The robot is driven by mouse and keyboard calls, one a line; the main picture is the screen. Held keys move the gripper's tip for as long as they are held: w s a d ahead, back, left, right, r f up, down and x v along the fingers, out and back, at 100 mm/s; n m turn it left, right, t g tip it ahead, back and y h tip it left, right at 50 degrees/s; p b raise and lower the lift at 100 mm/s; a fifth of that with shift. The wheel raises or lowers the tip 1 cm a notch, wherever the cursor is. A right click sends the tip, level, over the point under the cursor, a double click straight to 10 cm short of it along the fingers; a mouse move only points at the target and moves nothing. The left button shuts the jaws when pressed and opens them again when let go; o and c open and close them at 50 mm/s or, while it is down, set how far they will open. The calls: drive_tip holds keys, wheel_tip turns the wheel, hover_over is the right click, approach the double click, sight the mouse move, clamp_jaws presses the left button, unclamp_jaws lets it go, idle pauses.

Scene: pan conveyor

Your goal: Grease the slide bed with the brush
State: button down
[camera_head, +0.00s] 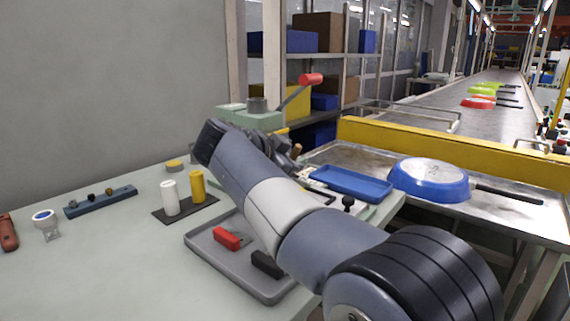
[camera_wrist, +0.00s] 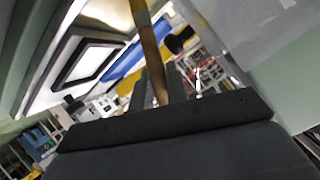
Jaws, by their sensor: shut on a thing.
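My gripper (camera_wrist: 161,82) is shut on the brown wooden handle of the brush (camera_wrist: 151,55), which stands between the two fingers in the wrist view. The brush's far end runs out of the top of that view, so its bristles are not seen. In the head view my arm hides most of the gripper; a small brown end (camera_head: 297,149), likely the brush handle, shows beside it. A pale plate with a dark rectangular outline (camera_wrist: 88,62), possibly the slide bed, lies left of the brush in the wrist view. I cannot tell whether the brush touches it.
A grey tray (camera_head: 205,262) with red and black blocks lies in front of my arm. White and yellow cylinders (camera_head: 197,186) stand on a dark mat. A green press with a red-handled lever (camera_head: 311,79) stands behind. A blue tray (camera_head: 352,183) and blue pan (camera_head: 430,178) lie right.

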drive_tip(key=shift+w+d+r, duration=0.45)
drive_tip(key=shift+d+r, duration=0.15)
drive_tip(key=shift+r, duration=0.05)
drive_tip(key=shift+s+a+m+b, duration=0.3)
drive_tip(key=shift+s+a+b, duration=0.15)
drive_tip(key=shift+s+a, duration=0.05)
drive_tip(key=shift+s+a+f, duration=0.1)
drive_tip(key=shift+s+a, duration=0.8)
drive_tip(key=shift+w+d+f, duration=0.15)
drive_tip(key=shift+w+d, duration=0.45)
drive_tip(key=shift+w, duration=0.05)
drive_tip(key=shift+w, duration=0.1)
